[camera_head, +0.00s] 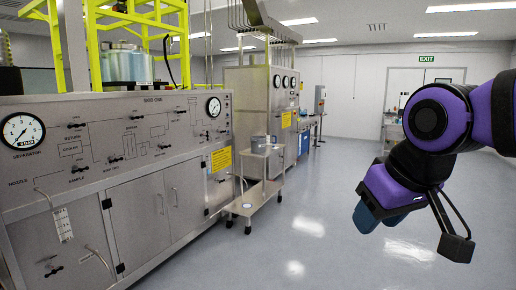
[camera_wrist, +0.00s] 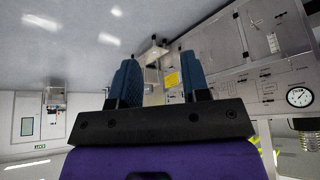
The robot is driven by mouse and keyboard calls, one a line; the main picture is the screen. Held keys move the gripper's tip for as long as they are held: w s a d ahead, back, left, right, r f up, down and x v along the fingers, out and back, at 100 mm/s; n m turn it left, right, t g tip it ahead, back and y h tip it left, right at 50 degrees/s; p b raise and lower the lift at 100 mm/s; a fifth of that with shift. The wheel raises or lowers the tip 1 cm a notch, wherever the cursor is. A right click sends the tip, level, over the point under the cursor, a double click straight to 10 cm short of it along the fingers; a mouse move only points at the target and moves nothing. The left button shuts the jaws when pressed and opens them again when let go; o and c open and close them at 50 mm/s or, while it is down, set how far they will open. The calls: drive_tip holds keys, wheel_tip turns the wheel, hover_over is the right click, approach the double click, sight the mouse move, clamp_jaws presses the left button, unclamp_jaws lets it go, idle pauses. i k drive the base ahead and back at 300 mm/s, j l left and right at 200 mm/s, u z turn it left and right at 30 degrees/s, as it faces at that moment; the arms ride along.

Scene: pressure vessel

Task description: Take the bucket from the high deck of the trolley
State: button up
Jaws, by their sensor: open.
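A small grey bucket (camera_head: 259,144) stands on the high deck of the trolley (camera_head: 262,154), in the middle of the head view against the steel cabinets. The trolley's lower deck (camera_head: 246,206) is near the floor. My gripper (camera_head: 378,217) hangs at the right of the head view, well to the right of the trolley and apart from it. In the wrist view, which looks upside down, my gripper's two blue fingers (camera_wrist: 159,75) are spread with nothing between them. The trolley (camera_wrist: 153,58) shows small beyond them; the bucket cannot be made out clearly there.
A long steel panel (camera_head: 120,140) with gauges and valves lines the left. A taller gauge cabinet (camera_head: 262,95) stands behind the trolley. The grey floor (camera_head: 300,240) between the trolley and my arm is clear. White double doors (camera_head: 425,90) are at the back.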

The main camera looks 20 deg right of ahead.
sight(258, 143)
drive_tip(key=i+z, duration=0.35)
drive_tip(key=i+l+z, duration=0.2)
drive_tip(key=i+z, duration=0.15)
drive_tip(key=i, duration=0.25)
drive_tip(key=i+z, duration=0.4)
drive_tip(key=i, duration=0.15)
drive_tip(key=i+j+z, duration=0.2)
drive_tip(key=i+z, duration=0.15)
drive_tip(key=i, duration=0.25)
drive_tip(key=i+u, duration=0.1)
drive_tip(key=i, duration=0.5)
drive_tip(key=i+l+u, duration=0.15)
drive_tip(key=i, duration=0.45)
drive_tip(key=i+l+u, duration=0.1)
drive_tip(key=i, duration=0.45)
drive_tip(key=i+j+u, duration=0.2)
drive_tip(key=i+u, duration=0.15)
drive_tip(key=i, duration=0.35)
drive_tip(key=i+u, duration=0.4)
drive_tip(key=i, duration=0.3)
drive_tip(key=i+l+u, duration=0.2)
drive_tip(key=i+u, duration=0.15)
drive_tip(key=i, duration=0.35)
drive_tip(key=i+u, duration=0.15)
drive_tip(key=i, duration=0.5)
drive_tip(key=i+l+u, duration=0.15)
drive_tip(key=i, duration=0.55)
drive_tip(key=j, duration=0.1)
